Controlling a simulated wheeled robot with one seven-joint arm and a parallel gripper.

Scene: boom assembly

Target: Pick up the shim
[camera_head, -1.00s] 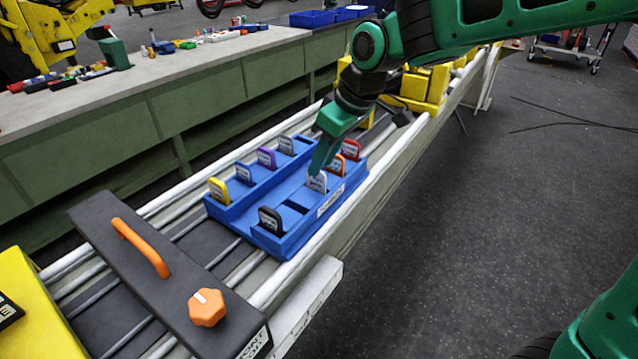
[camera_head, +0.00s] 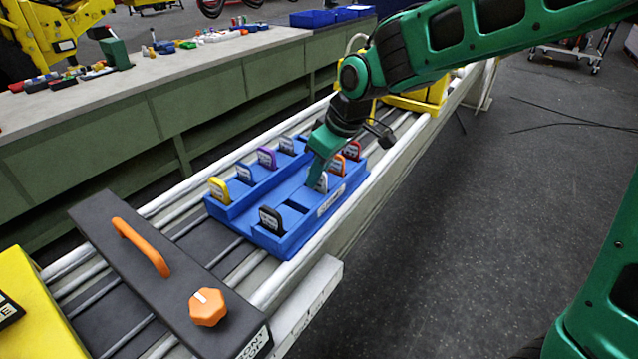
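A blue tray (camera_head: 232,213) rests on the rollers and holds several upright labelled tabs, which look like the shims. My gripper (camera_head: 315,183) points down at a white-grey shim (camera_head: 322,184) in the tray's near row. Its fingertips overlap the left part of this shim in the picture. I cannot tell whether they touch or grip it. The near row also has a black shim (camera_head: 270,219), an orange shim (camera_head: 337,164) and a red shim (camera_head: 352,150). The far row has a yellow shim (camera_head: 219,190), a blue-grey shim (camera_head: 244,173), a purple shim (camera_head: 267,157) and a grey shim (camera_head: 286,145).
A dark plate with an orange handle (camera_head: 141,247) and an orange knob (camera_head: 208,307) lies across the rails at the near left. Yellow blocks (camera_head: 420,98) stand farther along the conveyor. A long bench (camera_head: 150,80) runs behind. The floor (camera_head: 460,230) at right is open.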

